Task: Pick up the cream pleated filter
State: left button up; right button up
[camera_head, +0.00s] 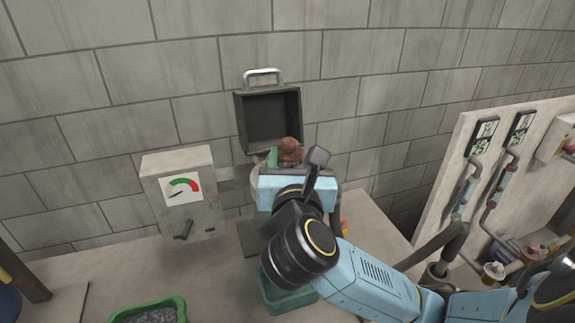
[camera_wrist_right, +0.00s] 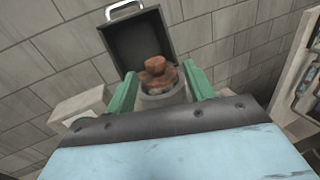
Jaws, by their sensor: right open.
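I see no cream pleated filter in either view. A reddish-brown lumpy thing (camera_head: 290,150) sits at the mouth of a round grey housing below an open dark lid (camera_head: 270,118). The brown thing (camera_wrist_right: 157,67) and the housing rim (camera_wrist_right: 165,98) also show in the right wrist view. My right gripper (camera_wrist_right: 160,78) is open, its green fingers apart on either side of the brown thing. I cannot tell whether they touch it. In the head view my right gripper (camera_head: 288,165) covers most of the housing. My left gripper is not in view.
A grey box with a gauge (camera_head: 178,190) stands left of the housing. A green tray of grey granules (camera_head: 152,312) is at the front left. A teal bin (camera_head: 285,298) is partly hidden under my right arm. A pipe panel (camera_head: 480,190) stands at the right.

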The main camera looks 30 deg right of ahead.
aim_at(290, 148)
jog(key=shift+w+d+r, duration=0.15)
jog(key=shift+w+d, duration=0.1)
jog(key=shift+w, duration=0.2)
jog(key=p+x, duration=0.1)
jog(key=x, duration=0.1)
jog(key=p+x, duration=0.1)
jog(key=x, duration=0.1)
jog(key=shift+w+a, duration=0.1)
jog(key=shift+w, duration=0.35)
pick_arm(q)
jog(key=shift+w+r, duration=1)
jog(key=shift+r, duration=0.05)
pick_arm(e)
jog(key=c, duration=1)
